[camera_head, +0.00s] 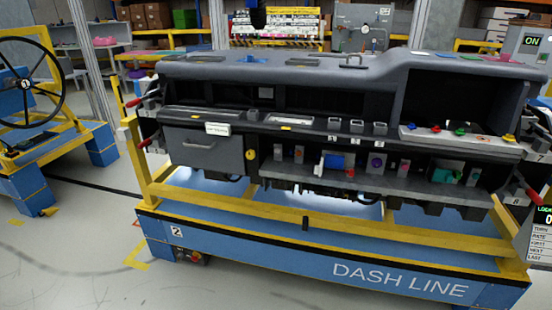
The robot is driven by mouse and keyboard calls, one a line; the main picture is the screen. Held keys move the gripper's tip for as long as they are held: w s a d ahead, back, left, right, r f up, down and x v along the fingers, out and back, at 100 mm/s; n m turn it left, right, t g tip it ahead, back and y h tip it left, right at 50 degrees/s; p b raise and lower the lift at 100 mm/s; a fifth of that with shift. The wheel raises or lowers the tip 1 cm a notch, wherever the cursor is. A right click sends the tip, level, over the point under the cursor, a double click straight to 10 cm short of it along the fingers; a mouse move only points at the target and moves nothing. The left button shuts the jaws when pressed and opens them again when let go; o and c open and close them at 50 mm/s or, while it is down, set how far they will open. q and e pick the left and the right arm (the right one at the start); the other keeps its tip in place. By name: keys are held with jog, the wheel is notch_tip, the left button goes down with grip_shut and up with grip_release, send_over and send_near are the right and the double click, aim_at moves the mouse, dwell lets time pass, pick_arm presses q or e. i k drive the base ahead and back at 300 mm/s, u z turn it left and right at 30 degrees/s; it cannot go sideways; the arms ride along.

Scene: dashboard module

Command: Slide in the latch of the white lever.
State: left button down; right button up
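The dashboard module (300,75) is a long dark grey unit on a yellow and blue stand. I cannot pick out a white lever with certainty. A small white and blue piece (334,161) sits on the lower ledge near the middle, and a red knob (350,173) is beside it. Neither of my grippers is in view.
The stand's yellow rail (320,230) and blue front beam (260,243) run below the dashboard. Red-handled clamps (134,102) stick out at its sides. A steering wheel stand (45,125) is at the left. The grey floor (70,265) at the front left is mostly clear.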

aim_at(319, 170)
jog(key=u, duration=0.45)
jog(key=i, duration=0.9)
jog(key=z, duration=0.6)
jog(key=i, duration=0.85)
jog(key=u, duration=0.2)
jog(key=k, duration=0.85)
jog(key=z, duration=0.1)
